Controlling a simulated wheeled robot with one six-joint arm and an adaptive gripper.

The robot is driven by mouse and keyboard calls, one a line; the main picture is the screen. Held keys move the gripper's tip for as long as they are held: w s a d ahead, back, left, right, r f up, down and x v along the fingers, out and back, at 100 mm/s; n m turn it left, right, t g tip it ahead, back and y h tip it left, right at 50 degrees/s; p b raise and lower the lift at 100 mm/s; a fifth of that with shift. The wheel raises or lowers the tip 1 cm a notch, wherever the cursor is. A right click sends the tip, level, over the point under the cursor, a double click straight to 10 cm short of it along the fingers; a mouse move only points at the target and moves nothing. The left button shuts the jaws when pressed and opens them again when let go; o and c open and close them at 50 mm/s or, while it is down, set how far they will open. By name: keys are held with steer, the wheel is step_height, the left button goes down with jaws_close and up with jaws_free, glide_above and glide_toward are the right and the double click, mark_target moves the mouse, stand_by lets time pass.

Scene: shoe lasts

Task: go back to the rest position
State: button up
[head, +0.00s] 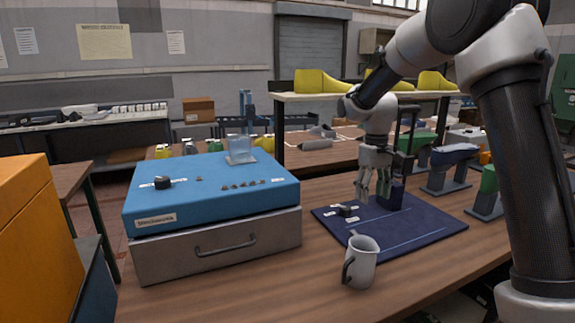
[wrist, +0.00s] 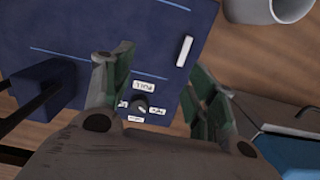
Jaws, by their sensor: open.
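My gripper (head: 373,188) hangs above the dark blue mat (head: 420,231) on the wooden table. Its fingers are spread and hold nothing. In the wrist view the fingers of my gripper (wrist: 155,95) stand apart, with a small dark knob (wrist: 141,106) on the mat showing between them. White labels, one reading FULL (wrist: 144,86), lie around the knob. In the head view the knob (head: 345,210) sits just left of and below the fingers. My arm comes in from the right.
A blue-topped box (head: 215,205) with a metal drawer (head: 220,246) stands left of the mat. A grey mug (head: 362,264) stands at the mat's front edge. A dark upright stand (head: 396,190) is behind my gripper. Shoe lasts on stands (head: 450,172) are at right.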

steer(key=s+d+r+m+t, duration=0.1)
steer(key=s+d+r, duration=0.2)
steer(key=s, duration=0.8)
steer(key=s+d+r+m+t, duration=0.1)
steer(key=s+d+r, duration=0.3)
steer(key=s, duration=0.6)
steer(key=s+d+r+m+t, duration=0.2)
steer(key=s+d+r+t, duration=0.1)
steer(key=s, duration=0.8)
steer(key=shift+s+d+r, duration=0.3)
steer(key=shift+d+r, duration=0.05)
steer(key=shift+d, duration=0.1)
